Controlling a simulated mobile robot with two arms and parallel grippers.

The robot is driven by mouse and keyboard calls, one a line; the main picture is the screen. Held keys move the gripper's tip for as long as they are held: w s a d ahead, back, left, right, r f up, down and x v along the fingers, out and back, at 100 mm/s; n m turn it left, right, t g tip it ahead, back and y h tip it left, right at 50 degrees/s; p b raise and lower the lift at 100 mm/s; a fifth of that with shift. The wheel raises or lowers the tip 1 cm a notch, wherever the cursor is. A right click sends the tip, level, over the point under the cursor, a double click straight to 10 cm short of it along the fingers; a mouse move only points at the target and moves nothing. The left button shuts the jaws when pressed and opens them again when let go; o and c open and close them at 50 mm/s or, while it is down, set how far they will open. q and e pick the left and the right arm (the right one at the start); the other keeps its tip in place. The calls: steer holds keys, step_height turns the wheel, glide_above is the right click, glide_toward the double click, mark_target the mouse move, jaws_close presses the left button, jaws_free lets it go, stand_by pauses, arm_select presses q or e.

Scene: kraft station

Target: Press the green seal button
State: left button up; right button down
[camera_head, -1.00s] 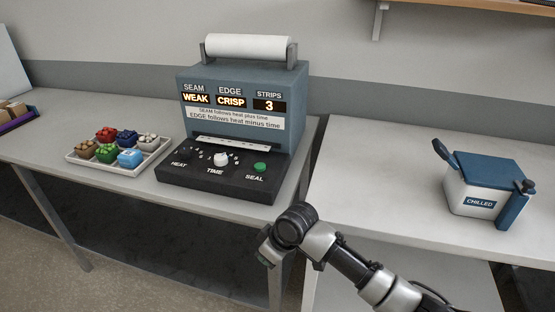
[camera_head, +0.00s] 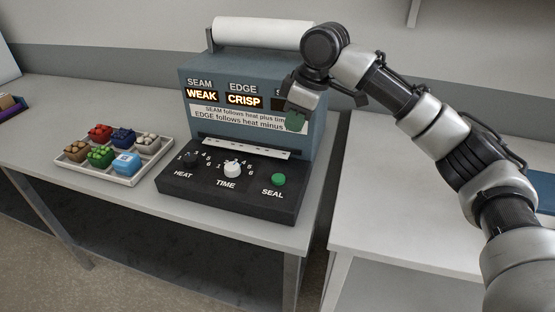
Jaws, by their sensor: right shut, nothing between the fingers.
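The green seal button (camera_head: 278,180) sits at the right end of the black control panel (camera_head: 220,194) of the blue-grey sealing machine (camera_head: 260,77), above the word SEAL. My right gripper (camera_head: 296,121) is shut and empty. It hangs above the button in the picture, in front of the machine's display face, with a visible gap to the button. It hides the STRIPS display. The displays read SEAM WEAK and EDGE CRISP. The white time knob (camera_head: 233,170) and the dark heat knob (camera_head: 191,160) are left of the button. My left gripper is out of view.
A white tray (camera_head: 146,175) with several coloured cups stands on the table left of the machine. A white roll (camera_head: 262,34) lies on top of the machine. My right arm crosses above the right table (camera_head: 385,240), whose front part is bare.

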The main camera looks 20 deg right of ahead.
glide_toward(278, 177)
steer(key=x, duration=0.6)
steer(key=shift+w+a+r+p, duration=0.1)
steer(key=shift+w+p, duration=0.05)
steer(key=shift+p, duration=0.2)
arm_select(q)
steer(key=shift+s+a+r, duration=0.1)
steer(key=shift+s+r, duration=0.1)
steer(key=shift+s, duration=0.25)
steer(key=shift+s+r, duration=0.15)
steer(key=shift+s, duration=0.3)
arm_select(e)
steer(key=shift+f, duration=0.6)
